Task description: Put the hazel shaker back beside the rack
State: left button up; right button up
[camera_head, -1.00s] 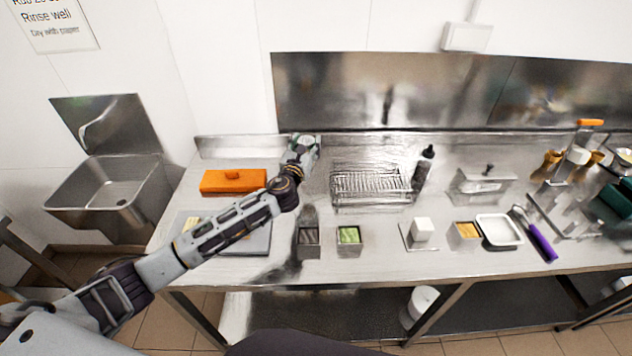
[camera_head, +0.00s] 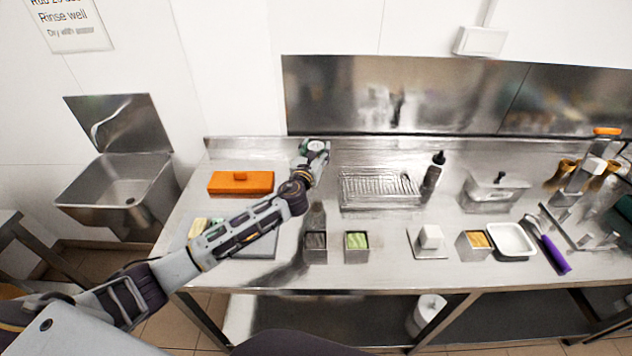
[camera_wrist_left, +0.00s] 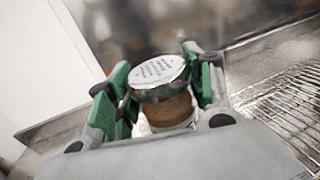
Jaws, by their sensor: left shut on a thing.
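The hazel shaker (camera_wrist_left: 166,108) shows in the left wrist view as a jar with brown contents and a pale lid with small holes. My left gripper (camera_wrist_left: 160,98) is shut on it, with a green-padded finger on each side. In the head view my left gripper (camera_head: 316,150) is at the back of the steel table, just left of the wire rack (camera_head: 380,188). The rack also shows at the right of the left wrist view (camera_wrist_left: 290,108). I cannot tell whether the shaker's base touches the table. My right gripper is not in view.
A dark bottle (camera_head: 433,174) stands right of the rack. An orange box (camera_head: 241,183) lies left of my arm. Two small square tubs, one dark (camera_head: 315,246) and one green (camera_head: 356,246), stand in front. The steel backsplash (camera_head: 400,95) rises behind.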

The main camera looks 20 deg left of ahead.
pick_arm(q)
jog(key=shift+f+b, duration=0.35)
jog(key=shift+f, duration=2.45)
jog(key=shift+f+b, duration=0.3)
jog(key=shift+f, duration=1.6)
jog(key=shift+f, duration=0.15)
jog(key=o, duration=1)
jog(key=shift+o, duration=0.2)
jog(key=shift+r, duration=0.2)
jog(key=shift+s+f, duration=0.1)
jog(key=shift+s, duration=0.8)
jog(key=shift+s+d+b, duration=0.15)
jog(key=shift+s+b, duration=0.25)
jog(key=shift+s, duration=4.75)
